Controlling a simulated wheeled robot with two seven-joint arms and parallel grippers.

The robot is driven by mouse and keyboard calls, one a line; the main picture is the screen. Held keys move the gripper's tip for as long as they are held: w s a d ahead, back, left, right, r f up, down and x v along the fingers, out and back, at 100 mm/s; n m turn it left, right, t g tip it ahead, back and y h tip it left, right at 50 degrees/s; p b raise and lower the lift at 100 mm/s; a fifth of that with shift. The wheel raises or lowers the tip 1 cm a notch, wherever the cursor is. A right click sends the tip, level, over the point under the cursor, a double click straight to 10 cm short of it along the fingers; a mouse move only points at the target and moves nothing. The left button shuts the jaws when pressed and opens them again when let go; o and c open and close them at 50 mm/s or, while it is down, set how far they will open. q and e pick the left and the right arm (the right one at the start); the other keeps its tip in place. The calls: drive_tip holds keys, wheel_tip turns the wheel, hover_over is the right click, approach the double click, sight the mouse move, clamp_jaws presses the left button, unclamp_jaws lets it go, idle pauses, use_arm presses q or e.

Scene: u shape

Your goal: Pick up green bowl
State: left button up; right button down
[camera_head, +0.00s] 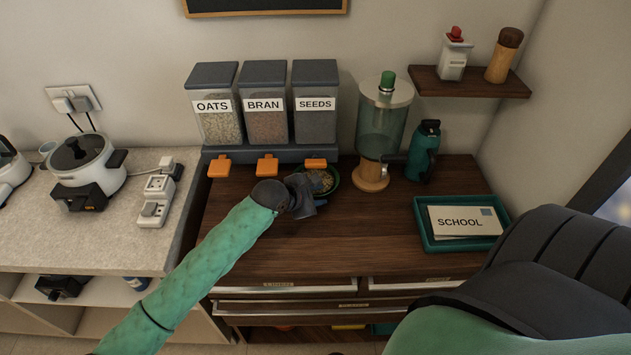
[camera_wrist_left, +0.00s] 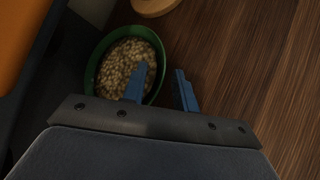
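The green bowl (camera_head: 333,182) stands on the wooden cabinet top, in front of the seeds dispenser, filled with pale grains or seeds. In the left wrist view the green bowl (camera_wrist_left: 97,62) is at the upper left. My left gripper (camera_wrist_left: 163,84) is open, its two blue fingers apart. One finger shows over the bowl's contents and the other outside the rim, so the near right rim lies between them in the picture. I cannot tell whether they touch it. In the head view my left gripper (camera_head: 314,196) partly covers the bowl. My right arm is at the lower right; its gripper is out of view.
Dispensers labelled oats (camera_head: 217,120), bran (camera_head: 267,122) and seeds (camera_head: 315,118) stand behind, with orange spouts. A drink dispenser (camera_head: 383,130) and teal bottle (camera_head: 424,150) stand to the right. A teal tray (camera_head: 434,243) holds a school envelope. The front cabinet top is clear.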

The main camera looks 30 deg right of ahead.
use_arm(q)
drive_tip(key=shift+x, duration=0.95)
drive_tip(key=shift+a, duration=0.1)
clamp_jaws()
drive_tip(key=shift+r, duration=0.15)
